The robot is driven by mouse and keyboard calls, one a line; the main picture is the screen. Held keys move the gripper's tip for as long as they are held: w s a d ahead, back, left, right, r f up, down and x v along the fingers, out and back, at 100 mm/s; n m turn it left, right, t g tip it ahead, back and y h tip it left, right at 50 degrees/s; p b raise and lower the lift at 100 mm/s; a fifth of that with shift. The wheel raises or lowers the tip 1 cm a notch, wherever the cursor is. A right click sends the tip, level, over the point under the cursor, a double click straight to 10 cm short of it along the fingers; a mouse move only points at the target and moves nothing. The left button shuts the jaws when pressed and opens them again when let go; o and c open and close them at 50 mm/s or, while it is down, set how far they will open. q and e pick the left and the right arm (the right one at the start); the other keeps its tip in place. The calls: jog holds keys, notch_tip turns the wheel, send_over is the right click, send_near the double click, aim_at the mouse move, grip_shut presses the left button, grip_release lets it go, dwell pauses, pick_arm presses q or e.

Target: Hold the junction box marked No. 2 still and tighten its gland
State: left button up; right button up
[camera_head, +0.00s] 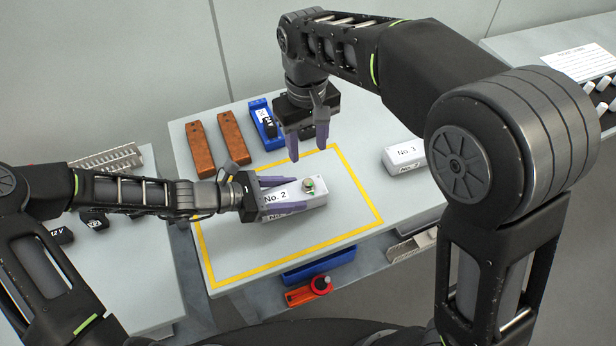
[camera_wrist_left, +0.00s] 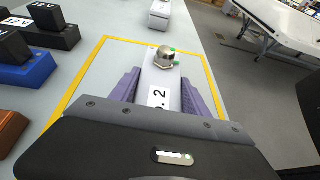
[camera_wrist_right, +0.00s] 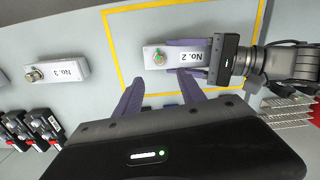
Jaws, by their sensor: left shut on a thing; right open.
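The white junction box marked No. 2 (camera_head: 313,198) lies inside the yellow outline on the table. My left gripper (camera_head: 282,196) is shut on it, with purple fingers along both long sides; it also shows in the left wrist view (camera_wrist_left: 158,98). The metal gland (camera_head: 309,186) with green marks sits on the box's top near its free end; it shows in the left wrist view (camera_wrist_left: 165,58) and the right wrist view (camera_wrist_right: 159,57). My right gripper (camera_head: 308,148) is open and empty, above and behind the box, apart from the gland.
A No. 3 box (camera_head: 404,155) stands to the right, outside the outline. Brown blocks (camera_head: 201,150) and a blue holder with a dark block (camera_head: 264,125) lie at the back left. A blue tray (camera_head: 318,266) and an orange item (camera_head: 310,291) are at the front.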

aim_at(308, 182)
jog(key=shift+f, duration=0.1)
notch_tip(308, 182, down, 12)
jog(key=shift+r, duration=0.1)
dwell(0.4)
grip_shut()
dwell(0.4)
